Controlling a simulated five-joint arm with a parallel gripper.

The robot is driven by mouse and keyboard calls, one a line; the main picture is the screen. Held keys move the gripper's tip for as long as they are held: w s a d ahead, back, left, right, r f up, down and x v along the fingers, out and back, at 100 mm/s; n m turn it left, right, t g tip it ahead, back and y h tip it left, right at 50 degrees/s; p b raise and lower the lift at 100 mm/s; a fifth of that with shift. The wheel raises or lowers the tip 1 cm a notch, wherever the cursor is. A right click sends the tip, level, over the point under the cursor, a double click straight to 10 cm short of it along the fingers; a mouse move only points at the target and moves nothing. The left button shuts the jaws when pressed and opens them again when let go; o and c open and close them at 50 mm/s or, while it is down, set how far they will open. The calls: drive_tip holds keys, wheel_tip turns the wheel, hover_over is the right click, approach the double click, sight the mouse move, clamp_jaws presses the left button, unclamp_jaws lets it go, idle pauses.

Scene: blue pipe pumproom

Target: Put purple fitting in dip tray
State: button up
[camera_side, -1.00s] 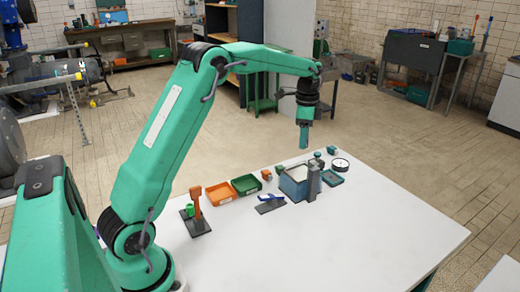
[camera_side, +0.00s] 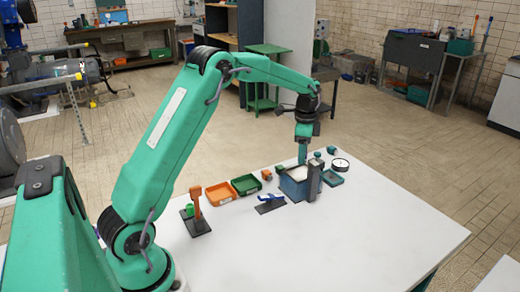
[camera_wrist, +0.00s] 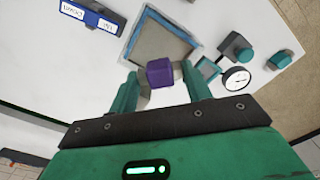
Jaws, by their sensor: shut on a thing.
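The purple fitting (camera_wrist: 159,72), a small block, is held between the two green fingers of my gripper (camera_wrist: 158,82) in the wrist view. In the side view my gripper (camera_side: 302,156) points down just above the blue-walled tray (camera_side: 289,188), and the fitting cannot be made out there. The tray, which looks like the dip tray, has a pale grey inside. In the wrist view the tray (camera_wrist: 155,42) lies just beyond the fitting, which overlaps its near edge in the picture. I cannot tell the exact height between them.
A grey post (camera_side: 314,181) stands against the tray's right side. A small teal tray (camera_side: 332,178) and a round dial (camera_side: 340,164) are to the right. Orange (camera_side: 221,194) and green (camera_side: 246,184) trays lie left, with an orange stand (camera_side: 196,212) nearby. The front table is clear.

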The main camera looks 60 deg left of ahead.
sight(301, 174)
drive_tip(key=shift+f, duration=2.4)
drive_tip(key=shift+f, duration=0.15)
drive_tip(key=o, duration=1)
drive_tip(key=shift+o, duration=0.2)
wheel_tip(301, 174, up, 12)
drive_tip(key=shift+r, duration=0.15)
drive_tip(key=shift+r, duration=0.1)
